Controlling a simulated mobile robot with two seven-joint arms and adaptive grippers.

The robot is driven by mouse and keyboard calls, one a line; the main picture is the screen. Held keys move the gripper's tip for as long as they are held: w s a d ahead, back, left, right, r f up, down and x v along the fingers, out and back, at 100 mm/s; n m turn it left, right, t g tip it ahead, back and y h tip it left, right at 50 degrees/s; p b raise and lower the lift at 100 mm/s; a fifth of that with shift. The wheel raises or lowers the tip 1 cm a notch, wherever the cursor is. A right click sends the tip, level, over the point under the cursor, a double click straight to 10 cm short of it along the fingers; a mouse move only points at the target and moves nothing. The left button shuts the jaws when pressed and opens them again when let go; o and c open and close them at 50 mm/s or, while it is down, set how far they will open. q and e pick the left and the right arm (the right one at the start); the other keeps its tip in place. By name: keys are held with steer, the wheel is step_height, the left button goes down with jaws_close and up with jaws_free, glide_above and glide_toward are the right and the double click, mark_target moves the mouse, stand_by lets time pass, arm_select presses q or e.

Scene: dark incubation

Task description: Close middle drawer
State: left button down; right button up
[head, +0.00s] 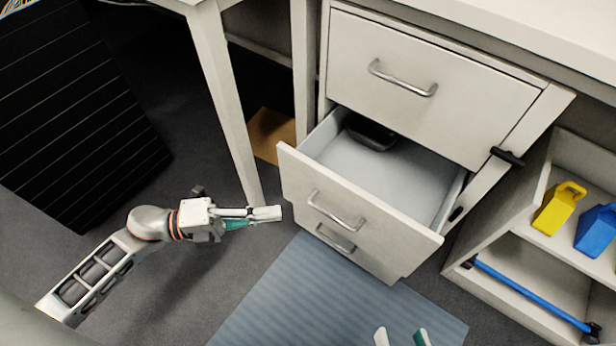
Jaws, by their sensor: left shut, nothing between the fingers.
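The middle drawer (362,205) is pulled well out of the white cabinet, below the shut top drawer (430,85). Its front carries a silver bar handle (336,211). A dark object (371,132) lies at the back left inside it, and the rest of the visible drawer floor is bare. My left gripper (277,213) is shut and empty, just left of the drawer front's left edge, seemingly apart from it. Only the fingertips of my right gripper (401,334) show at the bottom edge; they are spread apart with nothing visible between them.
A lower handle (336,238) shows under the middle drawer's front. A blue mat (290,295) lies on the floor before the cabinet. An open shelf (520,275) with yellow (556,212) and blue (597,231) items stands right. A white table leg (226,95) stands behind my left gripper.

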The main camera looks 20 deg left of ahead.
arm_select(q)
glide_toward(344, 191)
steer(key=s+d, duration=0.1)
steer(key=d, duration=0.3)
steer(key=w+b, duration=0.1)
steer(key=w+d, duration=0.1)
steer(key=shift+w+f+b, duration=0.2)
steer(key=shift+w+b, duration=0.1)
steer(key=shift+b, duration=0.05)
steer(key=shift+w+d, duration=0.15)
steer(key=shift+w, duration=0.25)
steer(key=shift+w+r, duration=0.1)
arm_select(e)
steer(key=shift+s+a+f+m, duration=0.1)
steer(key=shift+s+a+m, duration=0.15)
steer(key=shift+a+m, duration=0.4)
steer(key=shift+s+a+f+m, duration=0.1)
steer(key=shift+s+a+m, duration=0.1)
steer(key=shift+a+m, duration=0.4)
arm_select(q)
steer(key=shift+w, duration=0.15)
